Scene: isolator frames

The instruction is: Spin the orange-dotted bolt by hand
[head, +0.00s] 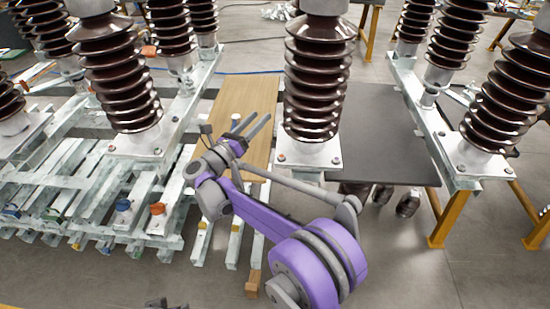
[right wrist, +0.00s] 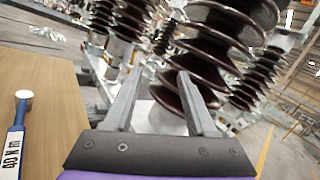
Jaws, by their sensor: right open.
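An orange-marked bolt (head: 157,209) sits on the pale metal frame, left of my right arm in the head view.
A blue-marked bolt (head: 123,206) stands beside the orange one. Tall brown insulators (head: 318,85) rise from the frames. A wooden board (head: 243,97) and a dark tabletop (head: 378,135) lie between them. A blue-handled tool (right wrist: 17,140) marked "90 N·m" lies on the wood.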

